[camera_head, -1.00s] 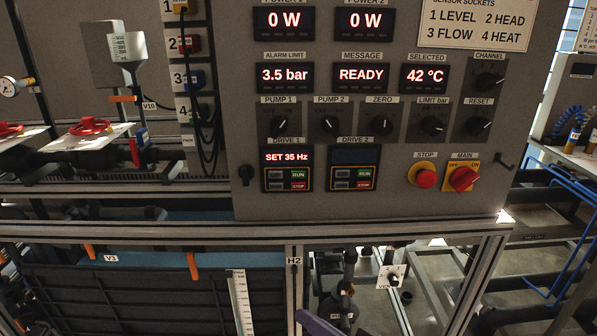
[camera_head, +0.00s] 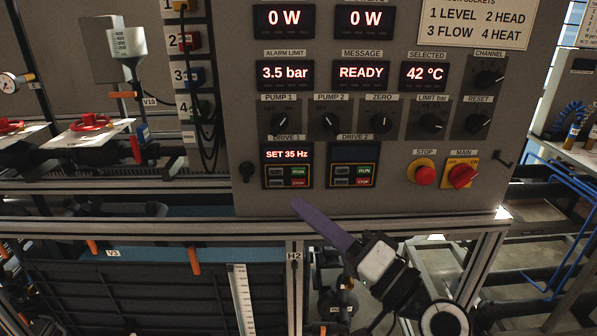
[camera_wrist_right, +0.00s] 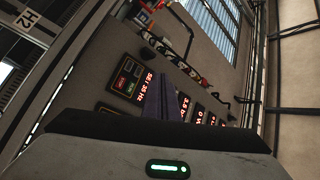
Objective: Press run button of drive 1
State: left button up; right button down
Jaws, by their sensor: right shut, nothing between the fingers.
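The drive 1 unit (camera_head: 266,176) is on the grey control panel, with a lit red display reading SET 35 Hz. Its green RUN button (camera_head: 298,171) sits just above its red STOP button (camera_head: 298,184). My right gripper (camera_head: 297,204) has long purple fingers and is shut and empty. In the head view its tip shows a little below the drive 1 unit, apart from the RUN button. In the right wrist view the fingers (camera_wrist_right: 174,98) point toward the panel, and the RUN button (camera_wrist_right: 131,88) shows to their left. My left gripper is out of view.
The similar drive 2 unit (camera_head: 340,153) is just right of drive 1, with a dark display. A red stop button (camera_head: 425,175) and the red MAIN switch (camera_head: 463,176) are farther right. A metal frame rail (camera_head: 180,228) runs below the panel.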

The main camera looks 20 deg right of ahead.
aim_at(298, 171)
pick_arm(q)
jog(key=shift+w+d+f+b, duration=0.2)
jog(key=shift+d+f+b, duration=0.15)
jog(key=shift+b, duration=0.45)
pick_arm(e)
jog(key=w, duration=0.2)
jog(key=w+d, duration=0.1)
jog(key=w, duration=0.2)
jog(key=w+d, duration=0.1)
jog(key=w, duration=0.2)
jog(key=shift+d, duration=0.2)
dwell(1.0)
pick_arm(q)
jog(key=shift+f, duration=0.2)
pick_arm(e)
jog(key=shift+w+d, duration=0.1)
jog(key=shift+w, duration=0.3)
pick_arm(q)
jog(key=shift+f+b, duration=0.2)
jog(key=shift+b, duration=0.15)
pick_arm(e)
jog(key=shift+w+d, duration=0.1)
jog(key=shift+w, duration=0.25)
jog(key=shift+s, duration=0.1)
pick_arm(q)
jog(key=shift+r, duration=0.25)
pick_arm(e)
jog(key=shift+s+a, duration=0.2)
jog(key=shift+s, duration=0.45)
